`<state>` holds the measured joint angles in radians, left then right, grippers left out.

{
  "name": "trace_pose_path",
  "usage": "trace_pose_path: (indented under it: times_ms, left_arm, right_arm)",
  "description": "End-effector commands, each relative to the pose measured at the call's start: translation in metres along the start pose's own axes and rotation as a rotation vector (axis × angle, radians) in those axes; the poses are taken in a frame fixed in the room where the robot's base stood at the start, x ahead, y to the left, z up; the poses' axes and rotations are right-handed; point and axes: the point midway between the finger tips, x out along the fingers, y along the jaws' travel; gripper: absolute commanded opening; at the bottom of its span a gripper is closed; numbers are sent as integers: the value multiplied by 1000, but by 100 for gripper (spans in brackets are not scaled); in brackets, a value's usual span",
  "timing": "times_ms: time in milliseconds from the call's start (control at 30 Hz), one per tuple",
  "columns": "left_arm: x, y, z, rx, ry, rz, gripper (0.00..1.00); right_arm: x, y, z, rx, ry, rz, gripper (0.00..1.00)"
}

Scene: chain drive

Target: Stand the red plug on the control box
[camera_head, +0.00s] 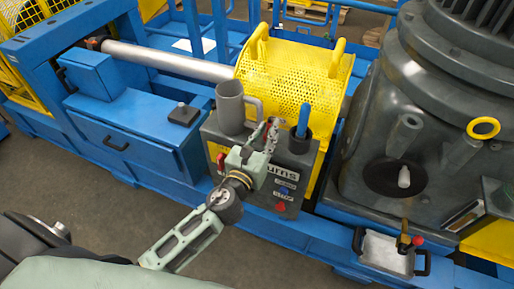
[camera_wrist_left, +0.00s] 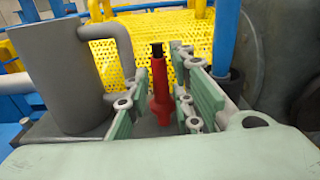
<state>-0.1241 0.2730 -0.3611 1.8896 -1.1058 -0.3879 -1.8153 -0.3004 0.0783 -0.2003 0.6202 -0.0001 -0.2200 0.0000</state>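The red plug (camera_wrist_left: 160,88) with a dark tip stands upright in the left wrist view, its base at the grey top of the control box (camera_wrist_left: 150,126). In the head view the control box (camera_head: 292,172) is grey, with labels and a blue and a red button on its front. My left gripper (camera_head: 268,133) is at the top of the box. In the left wrist view its green fingers (camera_wrist_left: 160,108) are on both sides of the plug, with gaps visible. In the head view the plug is mostly hidden by the fingers. My right gripper is not in view.
A grey mug (camera_head: 230,107) stands on the box left of the gripper. A dark cup (camera_head: 300,142) with a blue rod (camera_head: 304,118) is at the right. A yellow perforated guard (camera_head: 295,80) rises behind. A metal tray (camera_head: 385,252) is at lower right.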

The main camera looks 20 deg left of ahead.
Motion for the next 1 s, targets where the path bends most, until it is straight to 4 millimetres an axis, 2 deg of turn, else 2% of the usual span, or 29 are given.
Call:
trace_pose_path:
  times_ms: [33, 200, 400, 600, 867, 967, 1000]
  left_arm:
    - [-13, 0, -3, 0, 2, -2, 22]
    - [-50, 0, -4, 1, 3, -1, 22]
    - [-82, 0, -2, 1, 0, -1, 22]
    - [-95, 0, 0, 1, -1, 0, 22]
    - [-96, 0, -2, -5, 3, 1, 22]
    - [-93, 4, -28, -71, 54, 9, 22]
    - [-92, 7, -48, -128, 94, 18, 22]
  right_arm:
    - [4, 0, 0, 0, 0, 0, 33]
    - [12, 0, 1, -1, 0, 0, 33]
    - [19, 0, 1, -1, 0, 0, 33]
    - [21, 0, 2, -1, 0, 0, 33]
    - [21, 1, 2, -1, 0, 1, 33]
    - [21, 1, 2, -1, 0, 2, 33]
    - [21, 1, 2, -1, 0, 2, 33]
